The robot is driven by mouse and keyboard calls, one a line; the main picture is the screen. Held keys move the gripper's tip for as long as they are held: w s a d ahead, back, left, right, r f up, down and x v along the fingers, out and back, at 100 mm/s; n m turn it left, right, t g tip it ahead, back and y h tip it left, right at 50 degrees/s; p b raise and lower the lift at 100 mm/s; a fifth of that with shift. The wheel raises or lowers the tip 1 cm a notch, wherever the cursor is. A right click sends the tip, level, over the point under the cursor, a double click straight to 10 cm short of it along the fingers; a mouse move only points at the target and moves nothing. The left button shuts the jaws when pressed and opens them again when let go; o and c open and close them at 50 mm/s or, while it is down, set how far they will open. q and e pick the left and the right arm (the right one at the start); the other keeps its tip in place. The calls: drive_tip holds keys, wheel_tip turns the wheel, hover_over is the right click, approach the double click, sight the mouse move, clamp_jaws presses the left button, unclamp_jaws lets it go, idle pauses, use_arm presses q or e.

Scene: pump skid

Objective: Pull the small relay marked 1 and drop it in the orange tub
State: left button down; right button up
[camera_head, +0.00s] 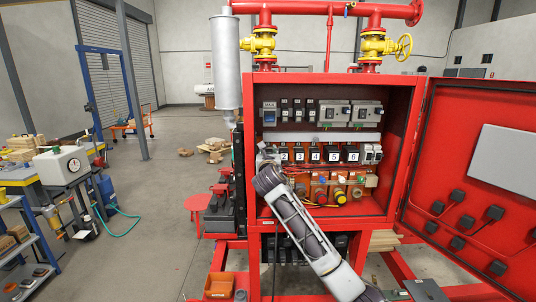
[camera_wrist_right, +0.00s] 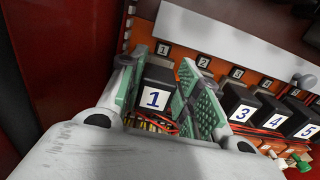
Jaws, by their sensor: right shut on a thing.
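The relay marked 1 (camera_wrist_right: 153,98) is a small black block with a white label, seen in the right wrist view between the green-padded fingers. My right gripper (camera_wrist_right: 158,74) is shut on it. In the head view my right gripper (camera_head: 267,156) is at the left end of the numbered relay row inside the red cabinet and hides relay 1. I cannot tell whether the relay is fully seated in its socket. The orange tub (camera_head: 219,286) is low on the left, outside the cabinet. My left gripper is not in view.
Relays marked 3 (camera_wrist_right: 241,114) and 4 (camera_wrist_right: 268,116) stand close to the right finger, with red wires below them. The red cabinet door (camera_head: 470,210) hangs open on the right. A grey cylinder (camera_head: 225,70) stands left of the cabinet.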

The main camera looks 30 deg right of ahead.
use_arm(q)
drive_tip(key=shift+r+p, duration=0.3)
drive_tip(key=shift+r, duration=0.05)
use_arm(e)
drive_tip(key=shift+v, duration=0.85)
idle(0.9)
